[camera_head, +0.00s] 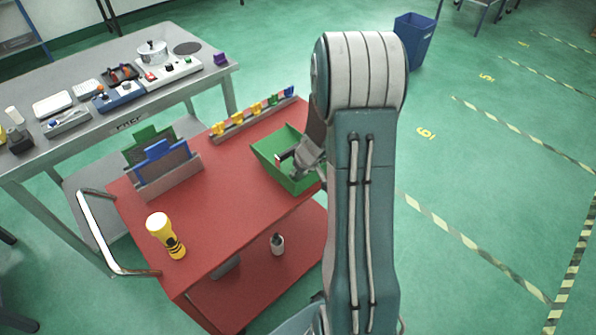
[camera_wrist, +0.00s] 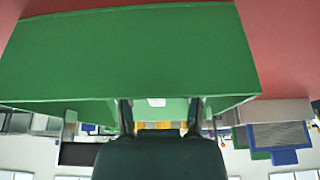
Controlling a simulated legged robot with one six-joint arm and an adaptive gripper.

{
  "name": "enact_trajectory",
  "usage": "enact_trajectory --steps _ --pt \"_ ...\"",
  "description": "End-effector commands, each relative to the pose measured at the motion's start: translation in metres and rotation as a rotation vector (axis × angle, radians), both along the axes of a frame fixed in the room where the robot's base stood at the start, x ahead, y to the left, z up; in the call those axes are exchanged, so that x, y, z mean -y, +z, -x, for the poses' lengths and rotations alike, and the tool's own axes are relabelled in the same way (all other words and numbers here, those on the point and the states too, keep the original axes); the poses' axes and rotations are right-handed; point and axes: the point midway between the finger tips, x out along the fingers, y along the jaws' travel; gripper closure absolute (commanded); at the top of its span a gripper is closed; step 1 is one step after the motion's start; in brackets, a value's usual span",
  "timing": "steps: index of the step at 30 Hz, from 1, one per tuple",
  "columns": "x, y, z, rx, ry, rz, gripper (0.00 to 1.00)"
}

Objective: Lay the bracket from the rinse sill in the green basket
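The green basket (camera_head: 268,163) stands on the red cart top, near its right edge. Its green wall (camera_wrist: 130,55) fills much of the wrist view. My gripper (camera_head: 284,161) is over the basket, partly inside its outline. In the wrist view its two fingers (camera_wrist: 160,112) stand wide apart. A small pale piece (camera_wrist: 156,102) shows between them against the green, with gaps to both fingers. It may be the bracket, but I cannot tell its shape or whether it rests in the basket. I cannot make out a rinse sill. My arm hides part of the basket's right side.
On the cart's red top (camera_head: 225,215) are a yellow flashlight (camera_head: 166,236), a holder with green and blue boards (camera_head: 166,175) and a rail of coloured pieces (camera_head: 253,119). A grey table (camera_head: 75,125) with instruments stands behind left. A blue bin (camera_head: 414,42) stands at the back.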

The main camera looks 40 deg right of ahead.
Motion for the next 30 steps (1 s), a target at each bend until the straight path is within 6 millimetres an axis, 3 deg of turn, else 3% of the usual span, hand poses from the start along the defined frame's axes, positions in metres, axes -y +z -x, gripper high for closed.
enact_trajectory --steps 11,30 --pt "0.0 0.006 0.001 0.002 0.002 0.001 0.49" --pt "0.006 0.103 0.042 0.004 0.001 0.001 0.49"
